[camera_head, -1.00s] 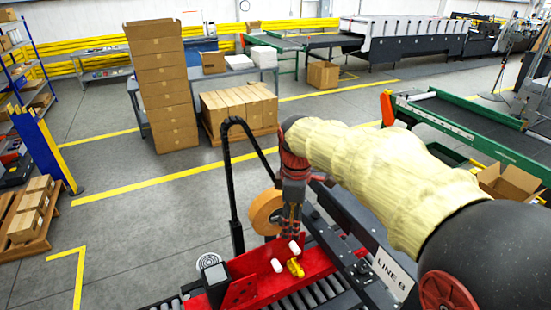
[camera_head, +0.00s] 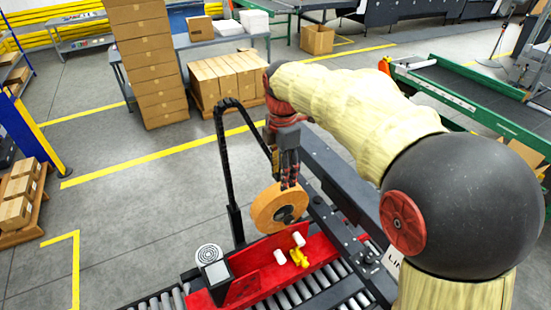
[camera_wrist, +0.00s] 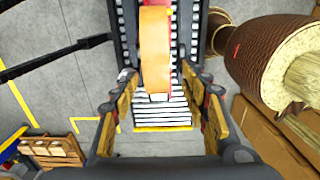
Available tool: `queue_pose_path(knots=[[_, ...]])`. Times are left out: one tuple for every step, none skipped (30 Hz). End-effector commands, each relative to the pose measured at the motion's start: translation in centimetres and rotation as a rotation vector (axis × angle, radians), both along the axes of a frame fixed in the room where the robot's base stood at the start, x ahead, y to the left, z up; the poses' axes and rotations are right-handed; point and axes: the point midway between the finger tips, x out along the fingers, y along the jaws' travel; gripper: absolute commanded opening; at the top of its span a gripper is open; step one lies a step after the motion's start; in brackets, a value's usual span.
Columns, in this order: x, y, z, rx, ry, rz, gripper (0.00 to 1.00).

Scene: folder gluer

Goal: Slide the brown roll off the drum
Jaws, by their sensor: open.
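The brown roll (camera_head: 278,208) stands upright on its dark drum (camera_head: 286,214) above the red machine head, its flat side partly facing the head camera. In the wrist view the roll (camera_wrist: 155,50) shows edge-on as a tan band at the top middle, over the roller conveyor. My gripper (camera_head: 288,184) points down just above the roll's top edge. In the wrist view my gripper (camera_wrist: 158,105) is open, with its fingers apart on either side of the roll's line. Whether the fingers touch the roll cannot be told. The drum is hidden in the wrist view.
A black curved post (camera_head: 228,160) stands close left of the roll. The red machine head (camera_head: 262,270) with white knobs and a yellow part lies below. A dark rail (camera_head: 340,240) runs close on the right. Stacked cartons (camera_head: 146,60) stand on the floor behind.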

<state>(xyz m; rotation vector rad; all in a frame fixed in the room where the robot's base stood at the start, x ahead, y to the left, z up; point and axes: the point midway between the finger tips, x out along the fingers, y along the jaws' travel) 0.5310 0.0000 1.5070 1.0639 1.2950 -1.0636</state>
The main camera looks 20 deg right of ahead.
Motion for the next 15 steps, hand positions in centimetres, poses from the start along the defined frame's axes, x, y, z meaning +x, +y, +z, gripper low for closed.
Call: queue_pose_path(knots=[[0.0,0.0,-0.1,0.0,0.001,0.001,0.45],[0.0,0.0,-0.1,0.0,0.001,0.002,0.45],[0.0,0.0,-0.2,0.0,0.001,0.002,0.45],[0.0,0.0,-0.3,0.0,0.001,0.002,0.45],[0.0,0.0,-0.4,0.0,0.001,0.002,0.45],[0.0,0.0,-0.5,0.0,0.001,0.002,0.45],[0.0,0.0,-0.7,0.0,0.001,0.002,0.45],[0.0,0.0,-0.8,0.0,0.001,0.002,0.45],[0.0,0.0,-1.1,0.0,0.001,0.002,0.45],[0.0,0.0,-1.3,0.0,0.001,0.002,0.45],[0.0,0.0,-1.5,0.0,0.001,0.001,0.45],[0.0,0.0,-1.7,0.0,0.001,0.001,0.45],[0.0,0.0,-1.9,0.0,0.001,0.001,0.45],[0.0,0.0,-2.1,0.0,0.001,0.001,0.45],[0.0,0.0,-2.4,0.0,0.001,0.001,0.45]])
